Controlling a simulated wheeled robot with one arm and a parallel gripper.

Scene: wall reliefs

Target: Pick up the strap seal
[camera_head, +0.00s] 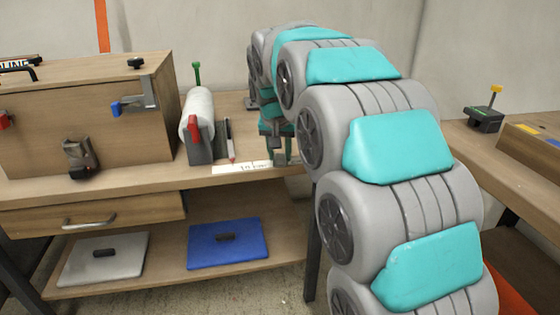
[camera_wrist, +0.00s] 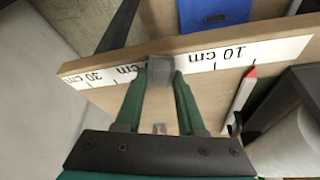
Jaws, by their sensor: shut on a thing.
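My gripper (camera_wrist: 160,78) is shut on a small grey piece, the strap seal (camera_wrist: 160,68), at the front edge of the wooden bench top (camera_wrist: 110,68). Its two green fingers press on the seal from both sides. I cannot tell whether the seal still touches the bench. In the head view my gripper (camera_head: 278,150) is beside the right end of the white ruler strip, partly hidden by my arm, and the seal is hard to make out there.
The ruler strip (camera_head: 240,167) lies along the bench edge, with a red-tipped marker (camera_head: 229,140) beside it. A paper-roll holder (camera_head: 199,145) and a wooden box (camera_head: 85,110) stand to the left. A blue panel (camera_head: 228,243) lies on the lower shelf.

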